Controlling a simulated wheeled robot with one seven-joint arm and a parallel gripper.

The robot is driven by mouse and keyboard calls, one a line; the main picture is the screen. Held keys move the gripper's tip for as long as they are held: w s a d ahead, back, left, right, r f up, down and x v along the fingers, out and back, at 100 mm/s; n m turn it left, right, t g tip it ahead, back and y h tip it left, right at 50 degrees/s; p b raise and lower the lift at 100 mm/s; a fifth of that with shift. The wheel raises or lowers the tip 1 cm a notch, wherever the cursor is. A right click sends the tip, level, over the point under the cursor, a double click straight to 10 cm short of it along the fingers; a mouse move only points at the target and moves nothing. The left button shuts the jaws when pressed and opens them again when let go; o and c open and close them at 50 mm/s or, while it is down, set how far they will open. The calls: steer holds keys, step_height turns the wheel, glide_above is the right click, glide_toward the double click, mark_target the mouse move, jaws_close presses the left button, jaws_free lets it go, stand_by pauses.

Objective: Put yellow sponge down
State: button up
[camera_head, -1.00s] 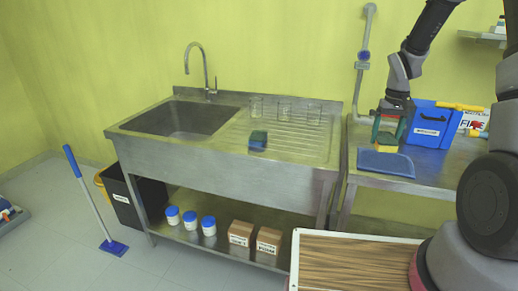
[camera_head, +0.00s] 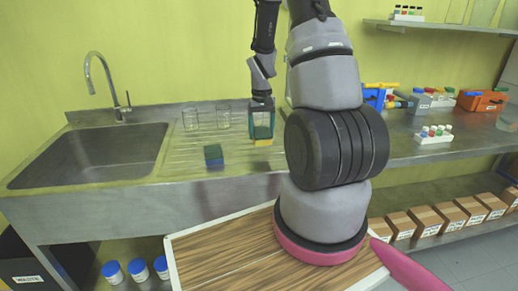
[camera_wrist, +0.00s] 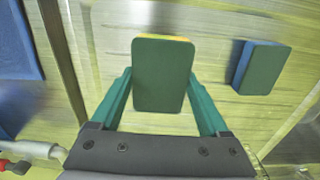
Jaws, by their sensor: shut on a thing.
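The yellow sponge (camera_head: 263,143), with a green top face, is between the fingers of my gripper (camera_head: 262,124) over the right part of the sink's ribbed drainboard (camera_head: 185,160). In the wrist view the sponge (camera_wrist: 163,75) shows its green face, with a thin yellow edge at the top, and the green fingers grip its sides. I cannot tell whether it touches the drainboard. A blue sponge (camera_head: 214,162) with a green top lies on the drainboard to the left, apart from the held one. It also shows at right in the wrist view (camera_wrist: 242,62).
Glass beakers (camera_head: 191,119) stand at the drainboard's back edge. The sink basin (camera_head: 95,155) is at left. My arm hides the area right of the gripper. A tray (camera_wrist: 15,45) shows at left in the wrist view. The drainboard between the sponges is clear.

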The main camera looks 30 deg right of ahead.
steer(key=shift+f, duration=2.95)
steer(key=shift+f, duration=0.1)
steer(key=o, duration=1.5)
steer(key=shift+c, duration=0.2)
step_height(320, 180, up, 12)
steer(key=shift+f, duration=0.15)
step_height(320, 180, up, 9)
steer(key=t, duration=0.2)
glide_above(262, 154)
steer(key=s+a, duration=0.2)
steer(key=a, duration=0.1)
steer(key=s+a+r+t+y, duration=0.1)
steer(key=s+a+r+t, duration=0.1)
steer(key=s+a+r, duration=0.45)
steer(key=s+a+r+t, duration=0.1)
steer(key=s+r, duration=0.2)
steer(key=r, duration=0.6)
steer(key=s+a+r+m+t+y, duration=0.1)
steer(key=s+a+r+t, duration=0.1)
steer(key=s, duration=0.6)
steer(key=shift+a+r, duration=0.5)
steer(key=shift+r, duration=0.2)
